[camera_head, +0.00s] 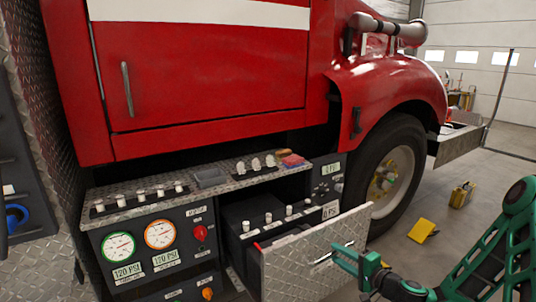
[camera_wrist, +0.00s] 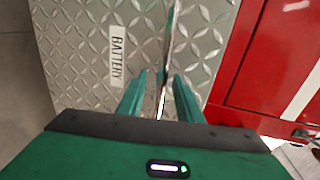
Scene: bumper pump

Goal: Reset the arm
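My gripper (camera_head: 347,256) is at the front of a pulled-out drawer with a diamond-plate face (camera_head: 298,254). A thin metal handle bar (camera_head: 328,254) stands out from that face beside my fingertips. In the wrist view, my gripper's green fingers (camera_wrist: 160,88) are apart, with the handle bar (camera_wrist: 168,45) running between them. A gap shows between the fingers, so they look open around the bar and not closed on it. A "BATTERY" label (camera_wrist: 117,56) is on the plate. The contact at the fingertips is too small to tell.
The red fire truck (camera_head: 200,75) fills the back, with its front wheel (camera_head: 394,178) at the right. A pump panel with gauges (camera_head: 118,247) stands left of the drawer. Yellow wheel chocks (camera_head: 422,231) lie on the floor at right. Open floor (camera_head: 480,215) lies beyond.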

